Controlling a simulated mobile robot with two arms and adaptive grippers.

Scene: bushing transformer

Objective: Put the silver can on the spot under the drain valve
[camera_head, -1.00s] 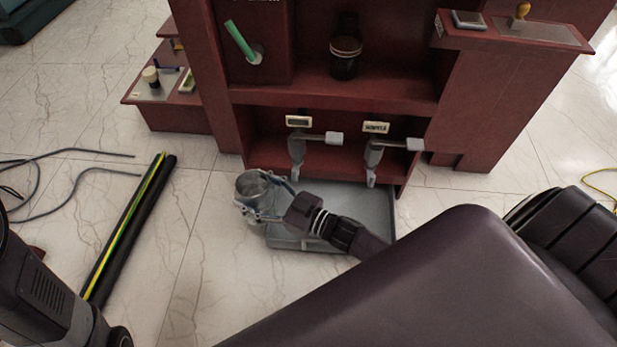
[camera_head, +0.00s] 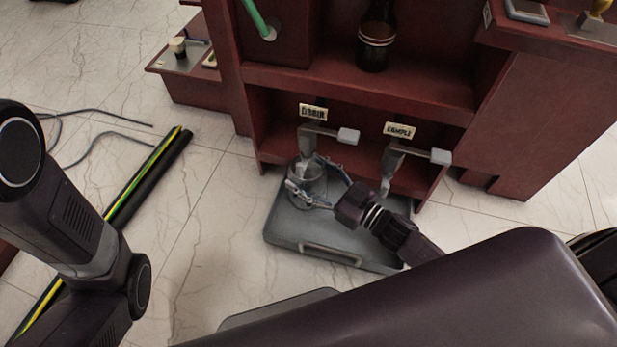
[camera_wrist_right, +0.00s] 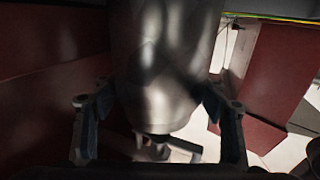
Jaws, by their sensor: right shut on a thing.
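The silver can (camera_head: 304,187) is held by my right gripper (camera_head: 318,187), whose fingers are around its sides. It is over the back left part of the grey tray (camera_head: 290,238), just below the drain valve (camera_head: 306,140), whose spout overlaps the can's top. I cannot tell whether the can's base touches the tray. In the right wrist view the can (camera_wrist_right: 165,70) fills the space between the two fingers of my right gripper (camera_wrist_right: 160,108). My left arm shows at the left, but its gripper is out of view.
The sample valve (camera_head: 396,160) hangs to the right of the drain valve. A dark bottle (camera_head: 376,45) stands on the red cabinet's shelf (camera_head: 330,88). A black and yellow-green bar (camera_head: 150,180) and grey cables lie on the floor at left. The tray's front is clear.

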